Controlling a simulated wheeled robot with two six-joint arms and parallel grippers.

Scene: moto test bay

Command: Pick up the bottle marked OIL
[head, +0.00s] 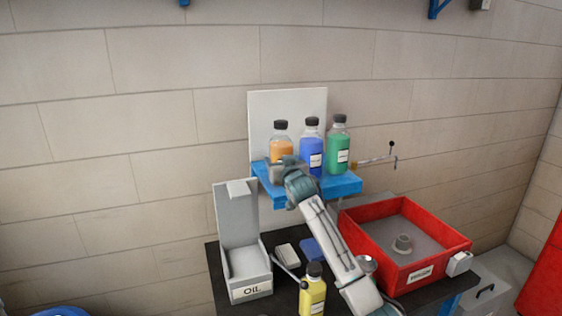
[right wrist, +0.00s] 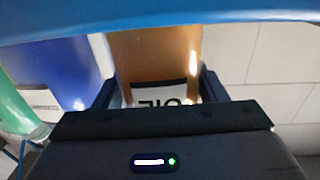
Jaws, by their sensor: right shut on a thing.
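The bottle with orange contents (head: 280,149) and a black cap is at the left end of the blue wall shelf (head: 342,187). In the right wrist view the orange bottle (right wrist: 156,62) bears a white label reading OIL, upside down there. My right gripper (head: 284,163) is shut on this bottle, with one dark finger on each side of it. The bottle's base is hidden, so I cannot tell whether it touches the shelf. My left gripper is not in view.
A blue bottle (head: 311,152) stands close right of the orange one, then a green bottle (head: 339,147). Below, the dark table (head: 221,282) holds a grey holder marked OIL (head: 247,269), a yellow bottle (head: 313,293) and a red bin (head: 440,236). A rod (head: 374,161) sticks out right.

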